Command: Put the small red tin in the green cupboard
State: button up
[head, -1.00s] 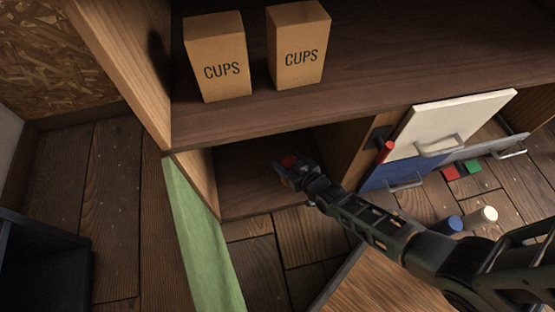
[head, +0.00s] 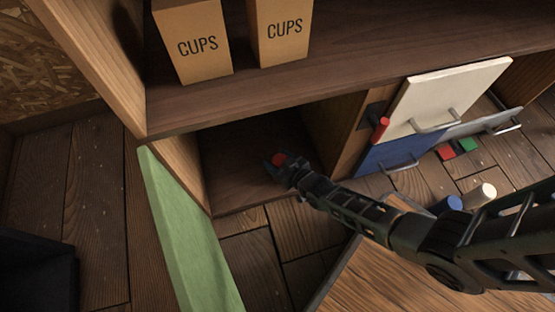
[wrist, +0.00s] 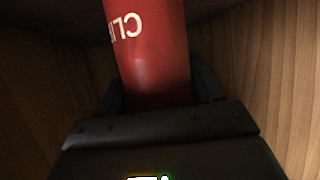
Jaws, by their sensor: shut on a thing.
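The small red tin (wrist: 148,55) fills the middle of the wrist view, with white lettering partly visible and upside down. My gripper (wrist: 158,98) is shut on it, one finger on each side. The green door (head: 185,235) stands open on the left. I cannot tell whether the tin touches the cupboard floor.
Two CUPS boxes (head: 195,45) (head: 281,32) stand on the shelf above. To the right are a white panel (head: 445,95) and a blue panel (head: 388,160) with handles. Red and green blocks (head: 446,152) (head: 468,145) and blue and white cylinders (head: 452,203) (head: 483,194) lie beyond.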

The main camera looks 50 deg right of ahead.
jog(key=o, duration=1.2)
jog(key=shift+o, duration=0.2)
jog(key=shift+r, duration=0.1)
jog(key=shift+s+r+p, duration=0.25)
jog(key=shift+p, duration=0.1)
jog(key=p+v, duration=0.6)
jog(key=v, duration=0.6)
jog(key=s+a+r+n+y, duration=0.1)
jog(key=s+a+r, duration=0.1)
jog(key=s+r, duration=0.5)
jog(key=s+a+r+n+y, duration=0.15)
jog(key=s+r, duration=0.25)
jog(key=r, duration=0.5)
jog(key=s+a+r, duration=0.2)
jog(key=r, duration=0.6)
jog(key=s+a+r+t, duration=0.1)
jog(key=a+r, duration=0.2)
jog(key=r, duration=0.6)
jog(key=s+a+r, duration=0.2)
jog(key=r, duration=0.6)
jog(key=shift+s+a+r, duration=0.35)
